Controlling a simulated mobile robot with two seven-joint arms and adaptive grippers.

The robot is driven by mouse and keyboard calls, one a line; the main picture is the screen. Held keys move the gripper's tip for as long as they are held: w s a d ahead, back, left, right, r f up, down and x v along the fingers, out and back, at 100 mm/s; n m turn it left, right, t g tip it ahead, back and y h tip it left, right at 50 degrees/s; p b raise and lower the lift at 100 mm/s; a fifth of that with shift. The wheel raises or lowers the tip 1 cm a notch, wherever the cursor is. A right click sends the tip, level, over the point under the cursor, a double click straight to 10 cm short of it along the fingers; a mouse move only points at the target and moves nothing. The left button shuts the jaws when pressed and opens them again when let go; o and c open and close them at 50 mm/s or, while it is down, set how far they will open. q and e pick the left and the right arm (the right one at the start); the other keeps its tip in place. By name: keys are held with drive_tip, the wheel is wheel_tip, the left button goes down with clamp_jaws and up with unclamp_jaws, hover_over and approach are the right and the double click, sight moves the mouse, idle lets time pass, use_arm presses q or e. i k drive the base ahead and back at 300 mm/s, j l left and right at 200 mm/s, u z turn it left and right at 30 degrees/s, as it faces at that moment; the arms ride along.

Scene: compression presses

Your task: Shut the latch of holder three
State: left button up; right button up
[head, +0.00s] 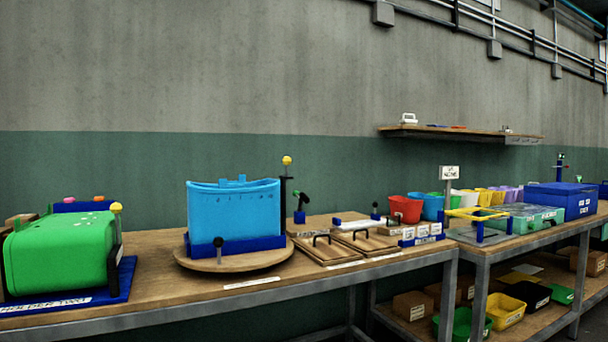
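No label reading holder three can be made out. A blue holder base (126,283) at the far left is labelled HOLDER TWO and carries a green bin-like block (60,255). A yellow-knobbed lever (116,209) stands at its right side. A light blue bin (235,212) sits in a dark blue frame (262,243) on a round wooden turntable (235,264). A black-knobbed lever (219,244) stands upright at its front, and a taller yellow-knobbed post (287,161) stands behind its right edge. Neither gripper is in view.
The wooden bench (155,275) has a bare strip along its front edge. Right of the turntable are wooden boards with black handles (322,250), then a red bucket (405,209). A second bench holds a yellow frame (476,213) and a blue box (560,200). A shelf (460,132) hangs above.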

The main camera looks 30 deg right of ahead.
sight(286, 161)
drive_tip(key=l, duration=0.7)
drive_tip(key=i+l, duration=0.15)
drive_tip(key=l, duration=1.25)
drive_tip(key=i, duration=0.05)
